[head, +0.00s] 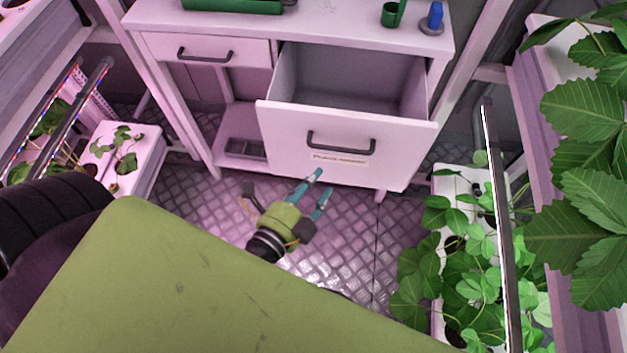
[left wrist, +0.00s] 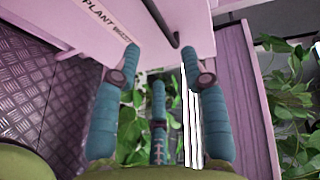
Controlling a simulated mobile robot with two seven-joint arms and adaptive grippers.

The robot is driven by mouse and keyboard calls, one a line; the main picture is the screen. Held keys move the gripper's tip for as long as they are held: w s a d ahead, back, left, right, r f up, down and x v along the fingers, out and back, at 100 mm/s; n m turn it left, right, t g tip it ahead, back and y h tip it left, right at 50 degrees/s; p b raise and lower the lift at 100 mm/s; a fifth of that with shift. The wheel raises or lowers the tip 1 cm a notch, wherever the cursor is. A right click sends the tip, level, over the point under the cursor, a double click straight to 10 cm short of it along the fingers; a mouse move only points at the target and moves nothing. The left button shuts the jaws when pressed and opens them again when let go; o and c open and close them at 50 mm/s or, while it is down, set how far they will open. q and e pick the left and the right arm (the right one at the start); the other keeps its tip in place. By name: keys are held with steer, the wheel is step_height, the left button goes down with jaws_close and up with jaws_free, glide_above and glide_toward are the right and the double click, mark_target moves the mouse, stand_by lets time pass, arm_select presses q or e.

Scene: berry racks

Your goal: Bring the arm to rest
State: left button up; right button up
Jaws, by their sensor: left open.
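My left gripper (head: 307,190) is open and empty in the head view, in front of and below the handle of the open drawer. Its teal fingers also show spread apart in the left wrist view (left wrist: 165,65), with nothing between them. The open drawer (head: 345,160) has a dark handle (head: 341,143) and a printed label. The label and handle also show near the fingers in the left wrist view, where the drawer front (left wrist: 75,35) is at the top left. I cannot tell whether a finger touches the drawer. My right gripper is not in view.
The white cabinet (head: 200,20) stands ahead, with green items and a blue item on top. Leafy plants in a white rack trough (head: 445,185) are on the right, and another planted trough (head: 150,160) is on the left. Patterned metal floor (head: 370,235) is clear below the drawer.

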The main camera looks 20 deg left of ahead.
arm_select(q)
steer(key=s+a+f+n+g, duration=0.1)
steer(key=s+f+n+g, duration=0.2)
steer(key=f, duration=0.7)
steer(key=s+a+f+n+g+y, duration=0.1)
steer(key=s+a+f+n+g, duration=0.15)
steer(key=f, duration=0.75)
steer(key=s+a+f+n+g, duration=0.1)
steer(key=s+f+n+g, duration=0.15)
steer(key=f, duration=0.65)
steer(key=s+a+f+n+g, duration=0.2)
steer(key=s+f+n+g, duration=0.1)
steer(key=s+f, duration=0.4)
steer(key=s+a+f+n+g+y, duration=0.1)
steer(key=s+f+n, duration=0.4)
steer(key=s, duration=0.6)
steer(key=a+f+g, duration=0.1)
steer(key=f+g, duration=0.1)
steer(key=shift+g, duration=0.3)
steer(key=shift+s+d, duration=0.1)
steer(key=shift+c, duration=0.5)
